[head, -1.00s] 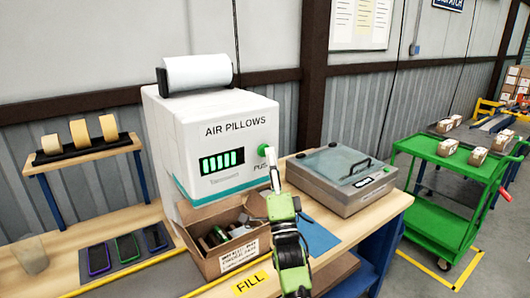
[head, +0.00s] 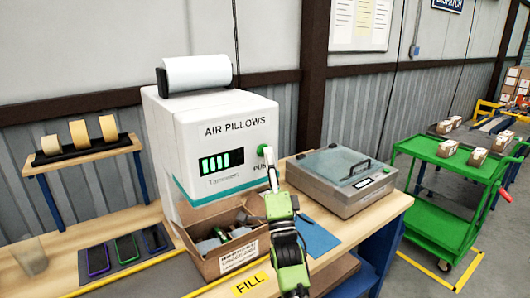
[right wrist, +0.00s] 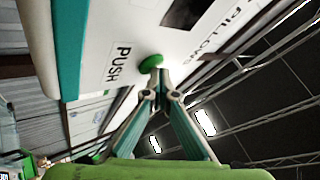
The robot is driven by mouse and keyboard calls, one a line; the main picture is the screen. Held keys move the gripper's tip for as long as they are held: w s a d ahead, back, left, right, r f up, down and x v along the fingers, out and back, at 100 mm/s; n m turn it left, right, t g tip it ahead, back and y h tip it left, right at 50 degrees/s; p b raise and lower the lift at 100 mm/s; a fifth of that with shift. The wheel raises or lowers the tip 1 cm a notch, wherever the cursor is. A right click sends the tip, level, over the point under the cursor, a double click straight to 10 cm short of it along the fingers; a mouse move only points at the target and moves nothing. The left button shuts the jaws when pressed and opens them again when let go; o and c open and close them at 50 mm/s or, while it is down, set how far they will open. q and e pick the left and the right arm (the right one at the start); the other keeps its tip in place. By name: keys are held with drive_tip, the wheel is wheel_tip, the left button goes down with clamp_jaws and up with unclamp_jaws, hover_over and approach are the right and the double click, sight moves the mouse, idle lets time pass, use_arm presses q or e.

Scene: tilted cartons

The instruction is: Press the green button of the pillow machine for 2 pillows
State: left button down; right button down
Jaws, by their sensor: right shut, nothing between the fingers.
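The pillow machine (head: 205,185) is a white box labelled "AIR PILLOWS", with a teal stripe, standing on the table. Its green button (head: 262,150) is on the right of the front face, above "PUSH". The display (head: 221,162) shows several green bars. My right gripper (head: 269,160) is shut and empty, its fingertips at the button and partly covering it. In the right wrist view the closed fingertips (right wrist: 160,72) meet the green button (right wrist: 151,63) and seem to touch it. My left gripper is not in view.
An open carton (head: 232,258) with several items stands below the machine, near the "FILL" label (head: 250,284). A grey lidded device (head: 345,195) is to the right. A green cart (head: 450,160) stands further right.

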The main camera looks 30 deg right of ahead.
drive_tip(key=shift+s+y, duration=0.1)
drive_tip(key=shift+y, duration=0.2)
drive_tip(key=shift+s+p, duration=0.45)
drive_tip(key=shift+s, duration=0.3)
drive_tip(key=s+p, duration=0.2)
drive_tip(key=s, duration=0.3)
drive_tip(key=shift+d, duration=0.2)
idle(0.6)
